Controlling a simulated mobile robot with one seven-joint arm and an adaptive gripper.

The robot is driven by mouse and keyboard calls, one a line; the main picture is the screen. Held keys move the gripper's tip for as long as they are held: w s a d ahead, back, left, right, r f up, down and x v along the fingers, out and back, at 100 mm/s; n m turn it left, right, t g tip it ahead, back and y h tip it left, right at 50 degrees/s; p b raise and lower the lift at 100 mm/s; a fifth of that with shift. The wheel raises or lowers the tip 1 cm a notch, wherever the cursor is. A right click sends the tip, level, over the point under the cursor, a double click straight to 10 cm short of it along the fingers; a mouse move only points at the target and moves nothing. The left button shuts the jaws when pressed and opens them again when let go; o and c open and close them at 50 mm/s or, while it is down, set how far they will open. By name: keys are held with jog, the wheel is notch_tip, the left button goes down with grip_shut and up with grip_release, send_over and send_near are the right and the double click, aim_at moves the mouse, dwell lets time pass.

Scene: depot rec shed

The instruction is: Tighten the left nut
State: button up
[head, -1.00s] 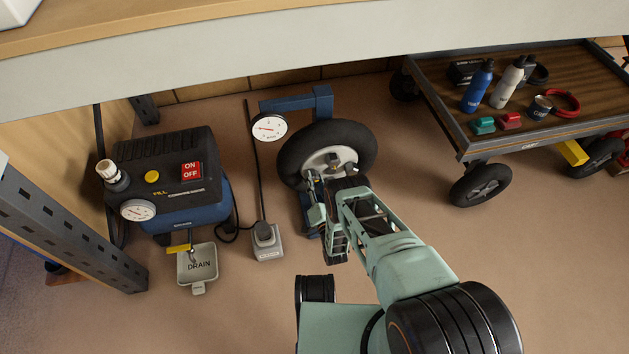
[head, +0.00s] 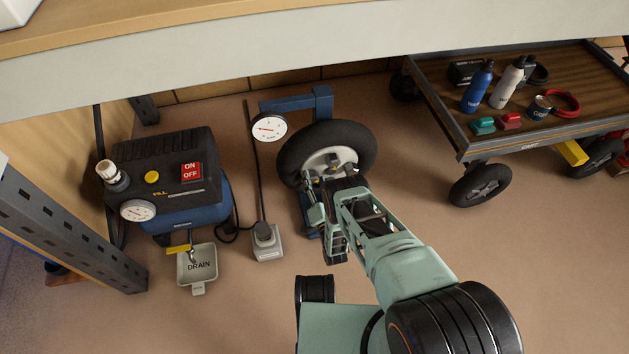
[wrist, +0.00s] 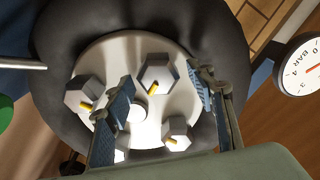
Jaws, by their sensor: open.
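The wheel (head: 290,152) with a black tyre and pale hub is on a blue stand (head: 323,100). The left finger partly covers the left nut. In the head view, my gripper (head: 318,188) hides part of the hub.
A round gauge (head: 268,128) is beside the tyre. A compressor (head: 165,180), drain tray (head: 198,265) and pedal-like grey box (head: 267,243) stand left. A loaded wooden cart (head: 430,75) stands right. A bench edge (head: 200,65) crosses above. Floor right of my arm is clear.

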jog(key=shift+r, duration=0.1)
notch_tip(320, 180, up, 10)
jog(key=shift+f, duration=0.1)
dwell(0.5)
jog(key=shift+d, duration=0.1)
dwell(0.3)
